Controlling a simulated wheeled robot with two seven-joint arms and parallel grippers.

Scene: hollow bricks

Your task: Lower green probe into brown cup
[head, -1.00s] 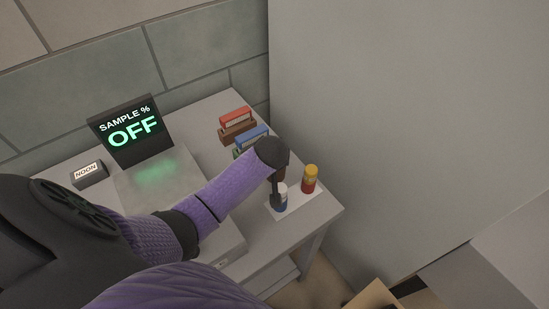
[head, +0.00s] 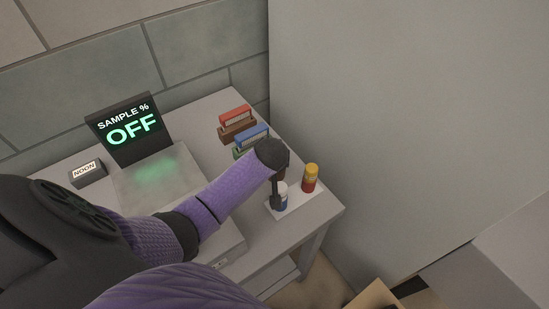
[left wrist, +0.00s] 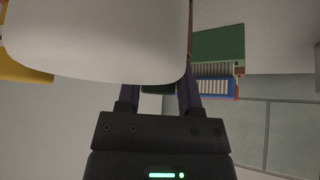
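My left gripper (head: 277,200) points down at the right side of the table, against a white-and-blue round container (head: 283,196). A small patch of brown (head: 281,174) shows under my wrist; I cannot tell whether it is the brown cup. In the left wrist view the two fingers of my left gripper (left wrist: 160,95) stand apart, with a dark green patch (left wrist: 157,88) between them. I cannot tell whether they grip it or whether it is the green probe. A large white rounded surface (left wrist: 95,40) hides the fingertips. My right gripper is out of view.
A yellow-and-red container (head: 311,178) stands on the white pad (head: 303,199) near the table's right edge. Red-brown bricks (head: 237,124) and blue-green bricks (head: 252,136) lie behind my wrist. A display reading OFF (head: 130,129) and a NOON block (head: 88,173) are at left.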

